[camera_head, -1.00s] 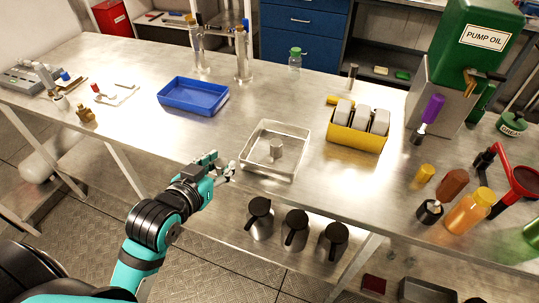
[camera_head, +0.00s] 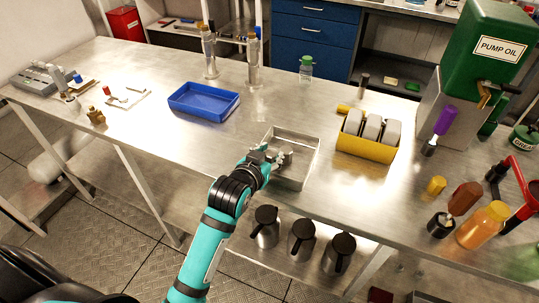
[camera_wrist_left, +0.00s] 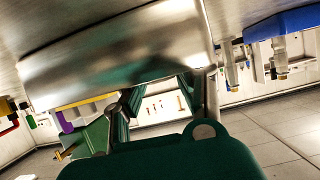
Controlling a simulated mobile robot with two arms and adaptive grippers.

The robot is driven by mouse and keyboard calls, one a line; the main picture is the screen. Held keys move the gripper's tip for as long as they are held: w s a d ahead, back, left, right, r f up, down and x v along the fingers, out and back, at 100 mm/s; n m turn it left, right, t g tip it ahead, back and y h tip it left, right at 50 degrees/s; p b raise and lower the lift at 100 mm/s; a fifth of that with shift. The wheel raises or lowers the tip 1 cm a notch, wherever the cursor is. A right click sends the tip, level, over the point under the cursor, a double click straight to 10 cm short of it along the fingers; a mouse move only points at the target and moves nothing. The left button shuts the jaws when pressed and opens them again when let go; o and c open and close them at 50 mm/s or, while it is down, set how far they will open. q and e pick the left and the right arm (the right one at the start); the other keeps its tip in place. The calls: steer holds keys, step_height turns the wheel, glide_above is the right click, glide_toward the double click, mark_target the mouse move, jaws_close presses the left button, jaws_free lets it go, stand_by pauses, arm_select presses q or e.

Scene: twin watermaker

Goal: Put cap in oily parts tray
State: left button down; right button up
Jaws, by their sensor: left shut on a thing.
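The cap (camera_head: 287,157) is a small grey metal cylinder inside a shallow, square, pale tray (camera_head: 312,160) at the front middle of the bench. My left gripper (camera_head: 273,155) reaches over the tray's left wall and is shut on the cap. The gripper hides part of the cap and part of the tray wall. In the left wrist view a large shiny metal surface fills the upper middle, in front of the fingers. A shallow blue tray (camera_head: 183,104) lies empty further left on the bench. I see no label on either tray. My right gripper is not in view.
A yellow holder (camera_head: 366,148) with grey blocks stands right of the pale tray. Bottles and the green pump oil tank (camera_head: 485,50) crowd the right side. Two clear cylinders (camera_head: 252,65) stand behind the blue tray. The bench between the trays is clear.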

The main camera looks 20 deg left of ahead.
arm_select(q)
steer(key=shift+f, duration=0.2)
steer(key=c, duration=1.2)
jaws_free()
steer(key=shift+r, duration=0.2)
steer(key=v, duration=1.2)
